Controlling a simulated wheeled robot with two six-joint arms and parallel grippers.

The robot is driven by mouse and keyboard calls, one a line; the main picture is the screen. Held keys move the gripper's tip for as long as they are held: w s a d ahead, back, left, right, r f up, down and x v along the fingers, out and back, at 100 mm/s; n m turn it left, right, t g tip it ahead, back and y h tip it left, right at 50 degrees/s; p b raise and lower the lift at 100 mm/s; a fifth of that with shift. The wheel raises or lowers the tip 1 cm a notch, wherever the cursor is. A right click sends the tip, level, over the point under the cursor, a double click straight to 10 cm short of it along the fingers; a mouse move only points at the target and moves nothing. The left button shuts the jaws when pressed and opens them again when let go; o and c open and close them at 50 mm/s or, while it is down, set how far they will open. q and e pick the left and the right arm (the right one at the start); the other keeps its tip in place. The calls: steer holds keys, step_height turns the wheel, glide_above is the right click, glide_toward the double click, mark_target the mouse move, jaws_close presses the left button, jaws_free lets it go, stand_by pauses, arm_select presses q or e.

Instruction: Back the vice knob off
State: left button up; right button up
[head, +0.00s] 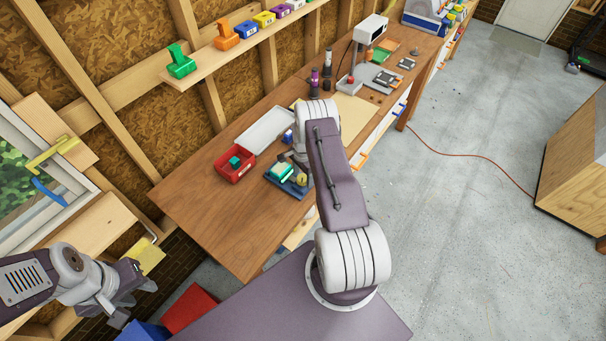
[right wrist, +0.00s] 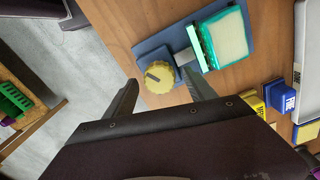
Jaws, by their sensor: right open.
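The vice has a blue base (right wrist: 165,40) and shows in the right wrist view with a round yellow knob (right wrist: 158,78). The knob has a dark bar mark on its face. A green and pale-yellow block (right wrist: 225,38) sits at the jaw end. In the head view the vice (head: 293,187) lies on the bench, partly hidden by my right arm. My right gripper (right wrist: 159,83) is open, its fingers on either side of the knob in the picture; contact cannot be told. My left gripper (head: 139,303) is open and empty, away from the bench at lower left.
A red bin (head: 231,178) holding a teal block stands left of the vice. A white tray (head: 266,130) lies behind it. Small yellow and blue boxes (right wrist: 283,96) stand near the vice. The bench's front left (head: 215,215) is clear.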

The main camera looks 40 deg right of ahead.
steer(key=shift+a, duration=0.2)
steer(key=shift+c, duration=0.8)
steer(key=c, duration=1.2)
steer(key=shift+f+n+b, duration=0.2)
steer(key=shift+n+b, duration=0.6)
steer(key=shift+b, duration=0.3)
steer(key=n+b, duration=0.6)
steer(key=n, duration=0.1)
steer(key=shift+d+r, duration=0.1)
steer(key=n+b, duration=0.2)
steer(key=n, duration=0.1)
steer(key=shift+n, duration=0.3)
steer(key=n+b, duration=0.1)
steer(key=n, duration=0.2)
steer(key=shift+r+n+b, duration=0.1)
steer(key=shift+n+b, duration=0.2)
steer(key=shift+b, duration=0.05)
steer(key=n+b, duration=0.1)
steer(key=n, duration=0.3)
steer(key=shift+n, duration=0.3)
steer(key=n+b, duration=0.1)
steer(key=n, duration=0.3)
steer(key=shift+n, duration=0.3)
steer(key=shift+n+b, duration=0.5)
steer(key=shift+n, duration=1.6)
